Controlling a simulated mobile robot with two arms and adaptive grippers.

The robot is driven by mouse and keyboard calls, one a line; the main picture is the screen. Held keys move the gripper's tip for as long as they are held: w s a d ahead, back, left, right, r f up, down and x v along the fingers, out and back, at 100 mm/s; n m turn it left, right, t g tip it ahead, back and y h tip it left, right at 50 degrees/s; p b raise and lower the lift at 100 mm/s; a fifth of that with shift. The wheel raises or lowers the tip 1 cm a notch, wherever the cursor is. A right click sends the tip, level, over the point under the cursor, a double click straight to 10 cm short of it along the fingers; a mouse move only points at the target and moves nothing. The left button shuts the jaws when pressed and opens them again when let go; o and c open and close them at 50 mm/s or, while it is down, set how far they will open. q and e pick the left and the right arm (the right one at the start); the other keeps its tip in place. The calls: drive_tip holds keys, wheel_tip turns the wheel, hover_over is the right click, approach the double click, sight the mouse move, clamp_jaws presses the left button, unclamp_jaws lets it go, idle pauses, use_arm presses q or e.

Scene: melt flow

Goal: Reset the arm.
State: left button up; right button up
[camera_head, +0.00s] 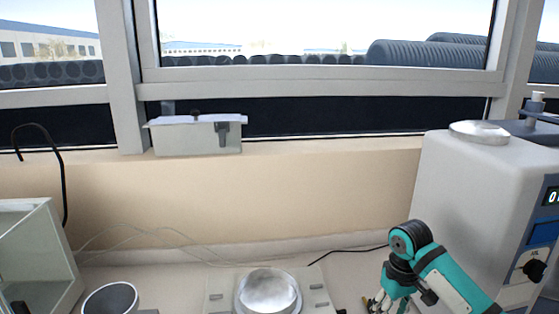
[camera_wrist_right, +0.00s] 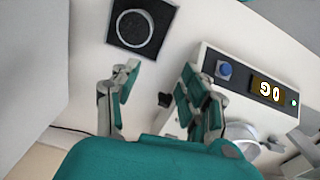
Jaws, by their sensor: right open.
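My right arm comes in from the lower right in the head view, in teal and dark grey. My right gripper (camera_head: 385,302) points down at the table beside the white machine, its fingertips partly cut off by the bottom edge. In the right wrist view the right gripper (camera_wrist_right: 160,105) has its two fingers spread apart with nothing between them. My left arm and left gripper are in neither view.
A white melt flow machine (camera_head: 465,190) stands at the right. A balance with a round metal pan (camera_head: 268,291) is at bottom centre, and a grey cup (camera_head: 110,299) and glass-sided box (camera_head: 40,255) are at left. A black square with a ring (camera_wrist_right: 138,26) shows in the wrist view.

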drive_tip(key=s+a+f+n+t+y, duration=0.1)
drive_tip(key=s+a+f, duration=0.4)
drive_tip(key=s+f, duration=0.25)
drive_tip(key=s+a+f+n+t+y, duration=0.1)
drive_tip(key=s+a+f, duration=0.5)
drive_tip(key=s, duration=0.3)
drive_tip(key=s+d+r+m+t+h, duration=0.1)
drive_tip(key=s+d, duration=0.2)
drive_tip(key=s, duration=0.5)
drive_tip(key=s+d+r+m+h, duration=0.1)
drive_tip(key=s+d+m, duration=0.15)
drive_tip(key=s, duration=0.55)
wheel_tip(320, 180, down, 30)
drive_tip(key=n+b, duration=0.1)
drive_tip(key=b, duration=0.4)
use_arm(q)
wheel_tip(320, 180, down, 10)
drive_tip(key=b, duration=0.5)
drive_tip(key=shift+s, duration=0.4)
use_arm(e)
drive_tip(key=s+d+f+g, duration=0.1)
drive_tip(key=s+f, duration=0.7)
drive_tip(key=f, duration=0.3)
drive_tip(key=s+d+f+g, duration=0.1)
drive_tip(key=s+d+f, duration=0.1)
drive_tip(key=s+f, duration=0.6)
wheel_tip(320, 180, down, 3)
drive_tip(key=shift+f, duration=0.1)
drive_tip(key=shift+s, duration=0.1)
